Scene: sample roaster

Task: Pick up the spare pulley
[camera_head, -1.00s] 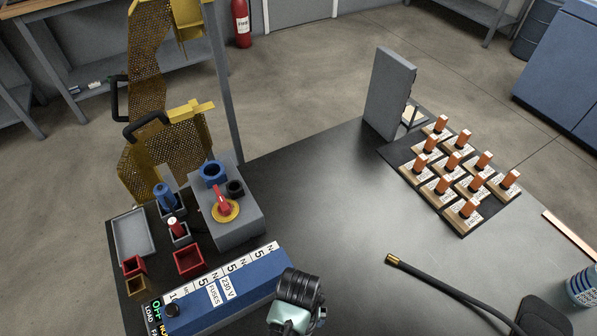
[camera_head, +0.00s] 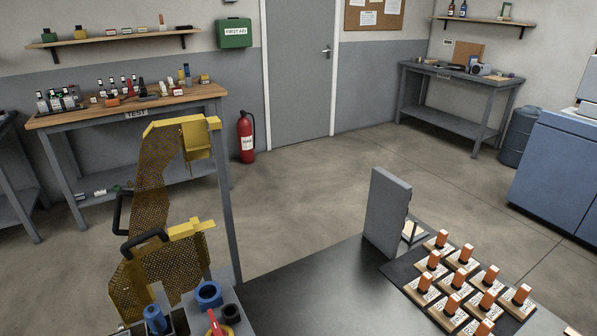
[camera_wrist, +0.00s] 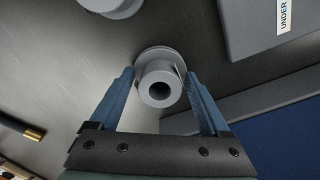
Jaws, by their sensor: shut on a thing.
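The spare pulley, a grey flanged part with a round bore (camera_wrist: 160,88), is in the wrist view between the two blue fingers. My gripper (camera_wrist: 160,76) is shut on it, one finger at each side of the flange. The pulley's underside is hidden, so I cannot tell whether it is clear of the dark surface behind it. Neither gripper nor pulley shows in the head view.
A second grey round part (camera_wrist: 112,4) is at the top of the wrist view. A brass-tipped hose (camera_wrist: 25,130) is at left, a grey box (camera_wrist: 262,25) at right. The head view shows orange-topped blocks (camera_head: 463,282), an upright grey plate (camera_head: 387,213) and a yellow mesh guard (camera_head: 165,262).

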